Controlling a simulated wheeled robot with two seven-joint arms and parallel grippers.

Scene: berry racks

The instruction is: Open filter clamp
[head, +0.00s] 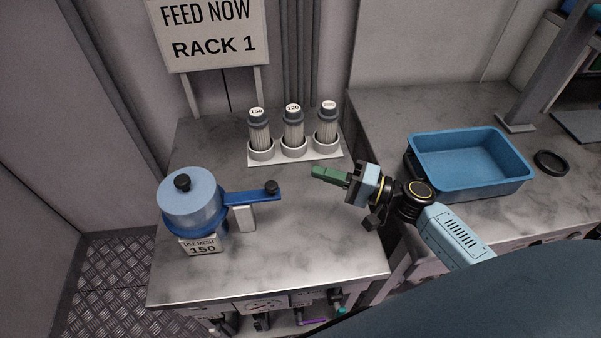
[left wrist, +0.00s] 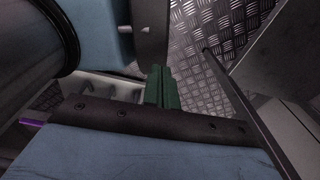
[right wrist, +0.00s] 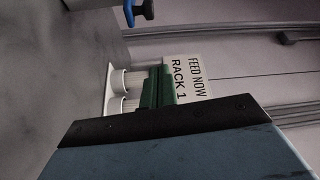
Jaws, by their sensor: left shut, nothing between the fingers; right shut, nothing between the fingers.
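The filter housing (head: 191,205) is a light blue round pot with a black knob on its lid. It stands at the left of the metal table. A blue clamp lever (head: 248,196) sticks out from it to the right and ends in a black knob (head: 271,187), over a light grey block (head: 244,217). In the right wrist view the lever end (right wrist: 139,12) shows at the top edge. My right gripper (head: 318,172) has green fingers, shut and empty, to the right of the lever and apart from it. My left gripper (left wrist: 158,88) shows only in its wrist view, shut and empty.
A white rack (head: 292,155) at the back holds three filter cartridges, partly labelled 150 and 120. A label reading 150 (head: 202,247) is below the housing. A blue tray (head: 470,185) and black ring (head: 551,162) are on the right counter. The table's front middle is clear.

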